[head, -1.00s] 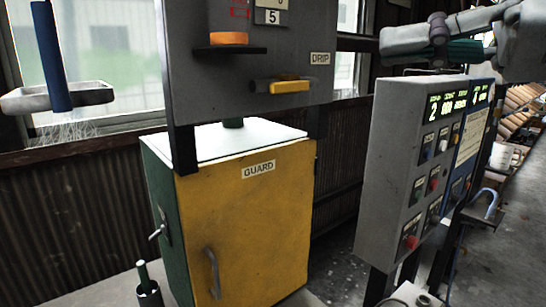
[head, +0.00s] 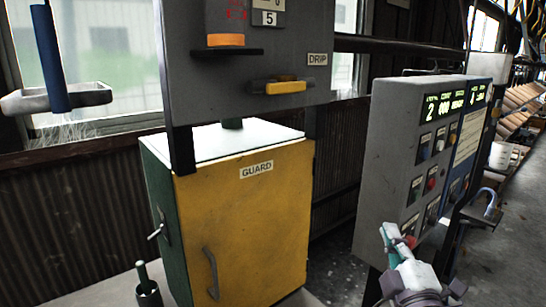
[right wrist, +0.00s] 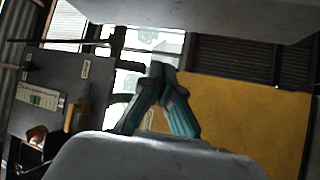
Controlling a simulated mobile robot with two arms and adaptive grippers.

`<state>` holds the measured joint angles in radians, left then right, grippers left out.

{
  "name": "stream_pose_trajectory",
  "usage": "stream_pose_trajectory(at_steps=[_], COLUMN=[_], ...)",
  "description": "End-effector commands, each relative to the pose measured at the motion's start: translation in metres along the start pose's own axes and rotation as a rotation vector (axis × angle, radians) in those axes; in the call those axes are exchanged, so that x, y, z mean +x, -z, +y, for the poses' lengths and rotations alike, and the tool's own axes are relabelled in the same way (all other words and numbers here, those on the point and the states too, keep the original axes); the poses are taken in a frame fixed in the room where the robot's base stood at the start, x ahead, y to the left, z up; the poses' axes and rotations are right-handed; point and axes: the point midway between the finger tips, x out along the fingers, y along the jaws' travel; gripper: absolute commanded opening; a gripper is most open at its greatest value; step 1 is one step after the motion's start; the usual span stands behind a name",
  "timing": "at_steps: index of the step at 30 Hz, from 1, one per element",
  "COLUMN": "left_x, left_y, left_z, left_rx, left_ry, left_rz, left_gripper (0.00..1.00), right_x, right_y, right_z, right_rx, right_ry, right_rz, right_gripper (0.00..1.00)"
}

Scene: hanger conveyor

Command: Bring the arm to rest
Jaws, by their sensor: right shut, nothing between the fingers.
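My right gripper (head: 388,238) shows at the lower right of the head view, in front of the lower part of the grey control box (head: 392,150). It is shut and empty, with its fingers pointing up and away from me. In the right wrist view the teal and dark fingertips (right wrist: 158,70) meet at their ends with nothing held. Part of my right wrist shows below it at the bottom edge of the head view. My left gripper is out of view.
The yellow guard cabinet (head: 245,225) stands left of my gripper, below a grey panel (head: 210,85) with a yellow drip handle (head: 286,87). A blue panel (head: 467,145) adjoins the control box. The right floor (head: 515,240) looks open.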

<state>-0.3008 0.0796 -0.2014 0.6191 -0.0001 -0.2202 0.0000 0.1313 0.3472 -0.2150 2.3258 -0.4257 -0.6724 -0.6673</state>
Motion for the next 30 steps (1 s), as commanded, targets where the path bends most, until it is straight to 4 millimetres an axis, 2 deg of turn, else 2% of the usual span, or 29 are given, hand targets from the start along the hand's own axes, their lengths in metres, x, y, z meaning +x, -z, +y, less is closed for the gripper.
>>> stream_pose_trajectory(at_steps=[1,3,5,6,10,12,15,18,24,26,30], left_x=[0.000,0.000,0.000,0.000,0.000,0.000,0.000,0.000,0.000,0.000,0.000], left_y=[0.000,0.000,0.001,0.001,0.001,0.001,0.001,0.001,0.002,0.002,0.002], left_z=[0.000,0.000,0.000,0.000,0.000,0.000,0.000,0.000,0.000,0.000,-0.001], left_rx=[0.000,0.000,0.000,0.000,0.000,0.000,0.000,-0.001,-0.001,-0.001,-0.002], left_ry=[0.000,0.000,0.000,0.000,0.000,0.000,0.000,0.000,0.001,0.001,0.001], left_rz=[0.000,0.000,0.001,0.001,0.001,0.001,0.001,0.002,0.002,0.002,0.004], left_gripper=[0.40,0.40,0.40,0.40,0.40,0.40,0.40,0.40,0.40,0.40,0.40], right_x=[-0.016,-0.042,-0.069,-0.090,-0.161,-0.195,-0.238,-0.275,-0.341,-0.360,-0.358], right_y=[-0.014,-0.030,-0.042,-0.048,-0.061,-0.063,-0.063,-0.061,-0.055,-0.052,-0.062], right_z=[-0.035,-0.079,-0.115,-0.137,-0.195,-0.215,-0.234,-0.246,-0.259,-0.261,-0.304], right_rx=[0.103,0.244,0.356,0.427,0.620,0.694,0.772,0.830,0.913,0.931,0.920], right_ry=[0.113,0.260,0.380,0.457,0.674,0.763,0.862,0.943,1.073,1.107,1.116], right_rz=[-0.067,-0.171,-0.268,-0.335,-0.557,-0.662,-0.791,-0.906,-1.113,-1.174,-1.181], right_gripper=[0.00,0.00,0.00,0.00,0.00,0.00,0.00,0.00,0.00,0.00,0.00])
